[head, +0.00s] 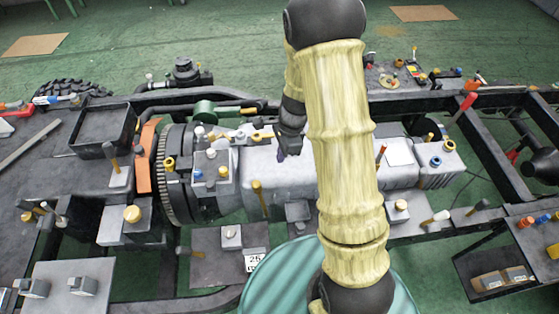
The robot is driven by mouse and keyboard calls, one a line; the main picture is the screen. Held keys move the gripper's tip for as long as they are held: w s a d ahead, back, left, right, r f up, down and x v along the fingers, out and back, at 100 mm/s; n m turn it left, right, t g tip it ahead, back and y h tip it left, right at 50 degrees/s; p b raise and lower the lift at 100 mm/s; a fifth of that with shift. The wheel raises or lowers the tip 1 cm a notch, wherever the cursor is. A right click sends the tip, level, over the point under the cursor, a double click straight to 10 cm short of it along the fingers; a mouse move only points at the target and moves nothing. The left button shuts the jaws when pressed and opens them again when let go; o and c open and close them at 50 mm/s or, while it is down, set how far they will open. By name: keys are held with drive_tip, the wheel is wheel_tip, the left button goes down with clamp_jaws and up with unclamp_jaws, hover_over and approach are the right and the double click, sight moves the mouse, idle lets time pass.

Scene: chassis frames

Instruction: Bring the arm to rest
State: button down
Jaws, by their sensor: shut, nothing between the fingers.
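My arm, in a yellow ribbed sleeve with black joints, rises from the bottom middle of the head view and folds over at the top. Its end hangs down behind the upright link. My gripper (289,153) is small and dark there, pointing down above the grey gearbox housing (270,168). It is shut and I see nothing held in it. I cannot tell how high it is above the housing. Part of the arm's end is hidden behind the sleeve.
A chassis frame (420,104) spans the view, loaded with tools and parts. A toothed flywheel (174,178) stands left of the housing. A black tray (103,130) is at the left, and an orange part (147,157) beside it. Green floor (260,50) beyond the frame is mostly clear.

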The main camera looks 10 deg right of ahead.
idle(0.5)
drive_tip(key=s+d+r+n+t+h+b, duration=0.2)
drive_tip(key=s+r+n, duration=0.8)
drive_tip(key=n, duration=0.7)
drive_tip(key=shift+s+r+t, duration=0.3)
drive_tip(key=shift+s+t, duration=0.1)
drive_tip(key=shift+s, duration=0.85)
drive_tip(key=shift+d, duration=0.1)
